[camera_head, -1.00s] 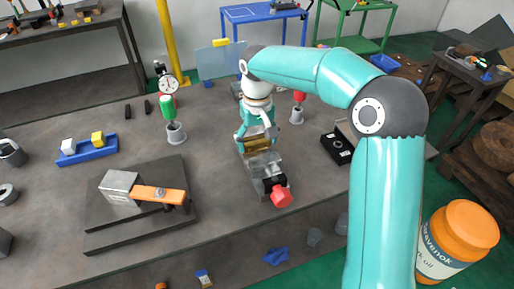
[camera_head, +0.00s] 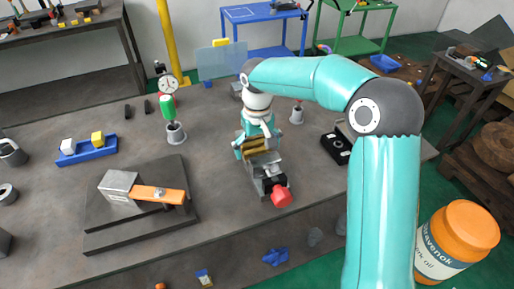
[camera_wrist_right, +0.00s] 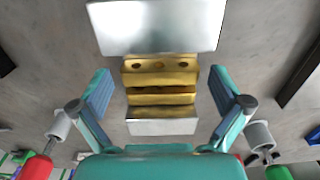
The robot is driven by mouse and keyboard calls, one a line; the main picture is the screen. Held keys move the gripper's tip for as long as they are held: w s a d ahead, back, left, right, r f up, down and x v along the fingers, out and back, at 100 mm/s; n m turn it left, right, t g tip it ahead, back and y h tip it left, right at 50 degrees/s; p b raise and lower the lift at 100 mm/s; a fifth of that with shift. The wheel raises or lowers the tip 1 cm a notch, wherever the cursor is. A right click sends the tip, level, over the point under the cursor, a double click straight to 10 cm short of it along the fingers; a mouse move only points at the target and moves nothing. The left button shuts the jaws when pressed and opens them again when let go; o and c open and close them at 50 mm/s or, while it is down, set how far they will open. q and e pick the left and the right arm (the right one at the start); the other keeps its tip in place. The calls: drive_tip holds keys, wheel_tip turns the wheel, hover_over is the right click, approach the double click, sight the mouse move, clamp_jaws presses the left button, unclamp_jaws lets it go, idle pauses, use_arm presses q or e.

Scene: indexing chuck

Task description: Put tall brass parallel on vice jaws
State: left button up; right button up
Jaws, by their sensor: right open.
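The grey vice (camera_head: 268,181) with a red handle end (camera_head: 281,197) stands on the bench. Its pale metal parts (camera_wrist_right: 155,25) show above and below the brass in the right wrist view. My left gripper is out of view.
A dark plate with a steel block and orange bar (camera_head: 158,194) lies left of the vice. A green-topped item in a grey cup (camera_head: 175,132) and a red-topped one (camera_head: 297,115) stand behind. A black box (camera_head: 336,147) is to the right.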

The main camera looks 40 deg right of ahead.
sight(258, 149)
wheel_tip(258, 149, up, 12)
drive_tip(key=p, duration=0.1)
idle(0.5)
drive_tip(key=shift+r, duration=0.1)
